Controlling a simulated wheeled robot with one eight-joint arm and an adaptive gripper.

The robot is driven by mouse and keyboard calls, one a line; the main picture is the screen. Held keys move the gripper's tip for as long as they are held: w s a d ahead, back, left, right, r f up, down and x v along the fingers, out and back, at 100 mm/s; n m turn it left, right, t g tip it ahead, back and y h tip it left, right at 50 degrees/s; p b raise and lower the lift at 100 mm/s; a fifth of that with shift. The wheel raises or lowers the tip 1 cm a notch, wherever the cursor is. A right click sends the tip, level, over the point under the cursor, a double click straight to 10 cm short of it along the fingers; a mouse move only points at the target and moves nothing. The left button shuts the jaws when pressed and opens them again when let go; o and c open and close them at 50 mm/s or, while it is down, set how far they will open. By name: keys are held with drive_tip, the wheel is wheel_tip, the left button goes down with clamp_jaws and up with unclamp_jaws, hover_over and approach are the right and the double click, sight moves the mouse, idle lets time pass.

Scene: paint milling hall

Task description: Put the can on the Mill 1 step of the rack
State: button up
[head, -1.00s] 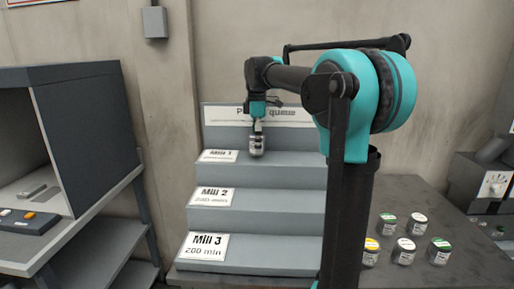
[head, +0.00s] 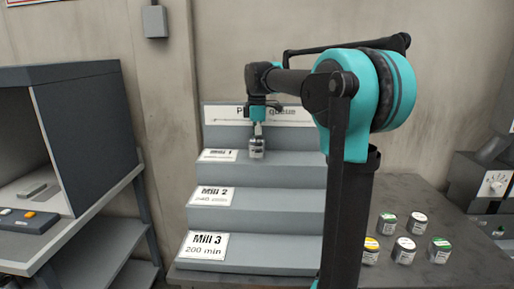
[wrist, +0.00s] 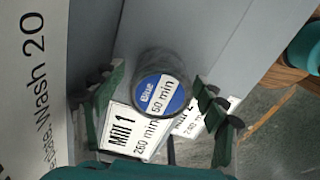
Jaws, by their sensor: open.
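The can (head: 257,148) stands upright on the Mill 1 step (head: 285,158), the top step of the grey rack, right of the Mill 1 sign (head: 218,155). In the wrist view the can (wrist: 162,95) shows its round lid with a blue and white label reading "Blue 50 min". My gripper (head: 258,128) is just above the can in the head view. In the wrist view my gripper (wrist: 158,98) is open, with its fingers spread to either side of the can and gaps between.
Mill 2 (head: 213,197) and Mill 3 (head: 205,246) signs mark the empty lower steps. Several cans (head: 405,250) stand on the dark table at right. A grey booth (head: 85,130) is at left. A "queue" panel (head: 225,114) stands behind the top step.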

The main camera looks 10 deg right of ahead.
wheel_tip(320, 180, up, 12)
idle(0.5)
drive_tip(key=shift+s, duration=0.1)
